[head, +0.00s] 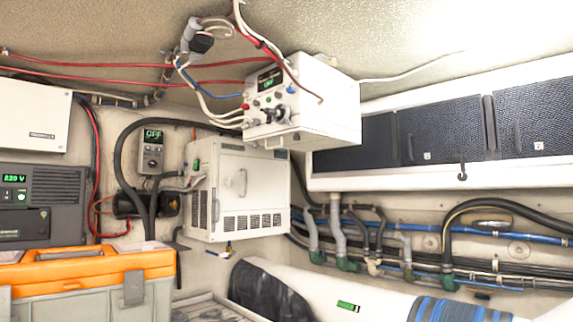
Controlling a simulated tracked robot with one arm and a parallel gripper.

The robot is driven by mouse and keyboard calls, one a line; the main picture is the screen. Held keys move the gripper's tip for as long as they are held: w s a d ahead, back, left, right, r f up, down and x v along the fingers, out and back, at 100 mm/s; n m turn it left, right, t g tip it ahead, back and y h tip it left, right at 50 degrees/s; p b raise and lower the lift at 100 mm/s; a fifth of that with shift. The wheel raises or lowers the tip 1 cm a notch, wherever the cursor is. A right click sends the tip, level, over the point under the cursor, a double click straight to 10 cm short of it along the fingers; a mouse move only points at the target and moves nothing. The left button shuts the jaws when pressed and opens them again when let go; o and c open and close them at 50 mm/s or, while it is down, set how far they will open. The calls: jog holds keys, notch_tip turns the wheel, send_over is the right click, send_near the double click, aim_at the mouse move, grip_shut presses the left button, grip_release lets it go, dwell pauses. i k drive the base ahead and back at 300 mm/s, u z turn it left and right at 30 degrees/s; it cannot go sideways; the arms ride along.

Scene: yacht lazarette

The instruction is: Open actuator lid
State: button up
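My gripper does not show in this view. No part is marked as the actuator, so I cannot tell which unit it is. A white cabinet (205,165) hangs on the back wall, left of the middle. Its front door (262,180) has an upright handle (243,182) and looks shut, with vent slots below. Above it to the right, a white control box (330,100) hangs under the ceiling, with a lit display, knobs and red, white and blue cables. A small grey unit (151,157) reading "OFF" is on the wall to the left.
An orange and grey toolbox (90,270) stands at the lower left, before a dark unit (60,190) reading "220 V". Dark-doored lockers (455,130) line the right. Hoses and pipes (340,230) run below them. A large white cylinder (300,290) lies at the bottom.

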aim_at(277, 141)
jog(key=z, duration=0.35)
jog(key=i, duration=1.85)
jog(key=u, duration=0.65)
